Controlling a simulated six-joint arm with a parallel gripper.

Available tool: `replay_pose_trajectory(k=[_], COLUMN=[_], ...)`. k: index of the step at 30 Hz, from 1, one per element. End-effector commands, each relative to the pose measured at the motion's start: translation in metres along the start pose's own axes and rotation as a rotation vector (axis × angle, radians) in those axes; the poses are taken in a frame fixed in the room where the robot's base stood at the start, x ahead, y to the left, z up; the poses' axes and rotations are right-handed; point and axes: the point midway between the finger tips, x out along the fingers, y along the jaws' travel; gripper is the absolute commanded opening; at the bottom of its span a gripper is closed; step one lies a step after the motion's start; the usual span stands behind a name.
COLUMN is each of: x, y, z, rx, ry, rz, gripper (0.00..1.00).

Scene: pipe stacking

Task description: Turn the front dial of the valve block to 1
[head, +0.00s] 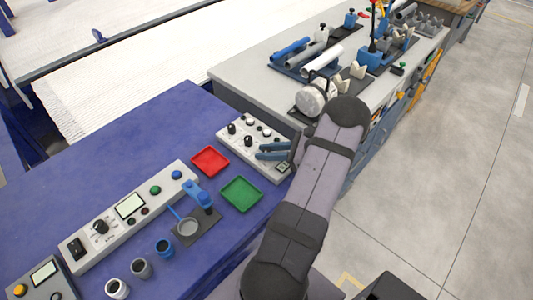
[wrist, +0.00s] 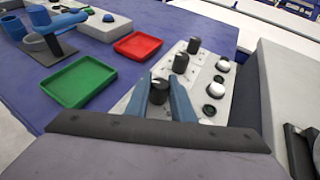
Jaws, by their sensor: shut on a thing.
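The valve block (head: 236,131) is a pale panel with black dials and white knobs, at the right end of the blue table. In the wrist view the block (wrist: 203,75) carries a row of black dials on the left and white and dark round parts on the right. My gripper (head: 262,151) is over the block. In the wrist view my gripper's blue fingers (wrist: 165,88) are shut on the front dial (wrist: 158,91), one on each side of it. A pale pointer mark shows on the dial's top. The numbers around it are too small to read.
A red tray (head: 210,161) and a green tray (head: 241,194) lie left of the block. A blue stand (head: 197,193), small cups (head: 141,267) and a control panel (head: 130,215) are further left. A grey bench (head: 250,75) with pipes stands behind and right.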

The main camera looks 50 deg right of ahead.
Motion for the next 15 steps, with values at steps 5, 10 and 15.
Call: replay_pose_trajectory(k=[5,10,15], x=[0.0014,-0.0001,-0.0006], y=[-0.0016,-0.0007,-0.0005], z=[-0.0020,0.0001,0.0010], rx=[-0.048,-0.061,-0.061], ry=[-0.003,-0.001,0.000], rz=[0.101,0.144,0.146], gripper=[0.00,0.00,0.00])
